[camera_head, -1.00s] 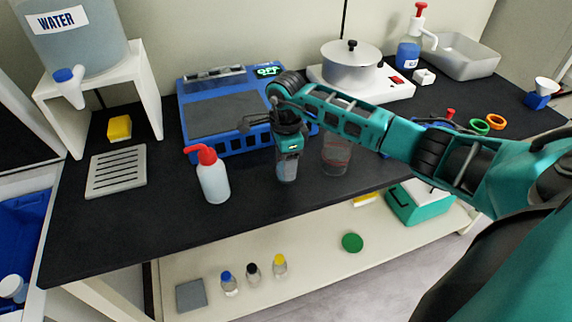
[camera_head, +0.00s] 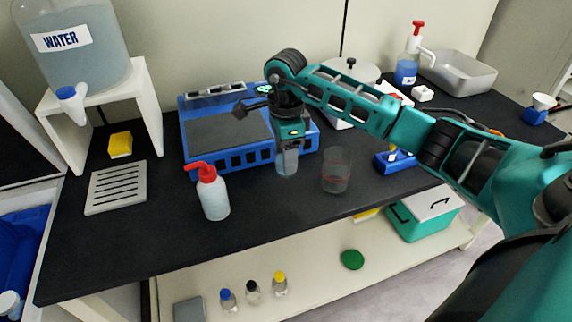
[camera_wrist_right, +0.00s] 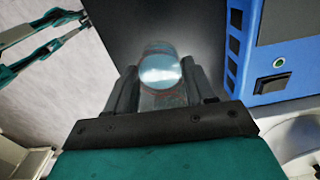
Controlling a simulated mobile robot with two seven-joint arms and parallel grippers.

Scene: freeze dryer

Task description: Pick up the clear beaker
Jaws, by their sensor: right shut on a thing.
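My right gripper (camera_head: 288,150) points down and is shut on a clear beaker (camera_head: 287,164), in front of the blue machine. The beaker seems held a little above the black bench. In the right wrist view, the beaker's shiny round end (camera_wrist_right: 161,72) shows between the two dark fingers of my right gripper (camera_wrist_right: 162,88). A second clear beaker (camera_head: 336,172) with reddish markings stands upright on the bench to the right, apart from the gripper.
The blue machine (camera_head: 240,157) is close behind the held beaker. A red-capped wash bottle (camera_head: 213,195) stands to the left. The bench (camera_head: 280,214) is clear in front.

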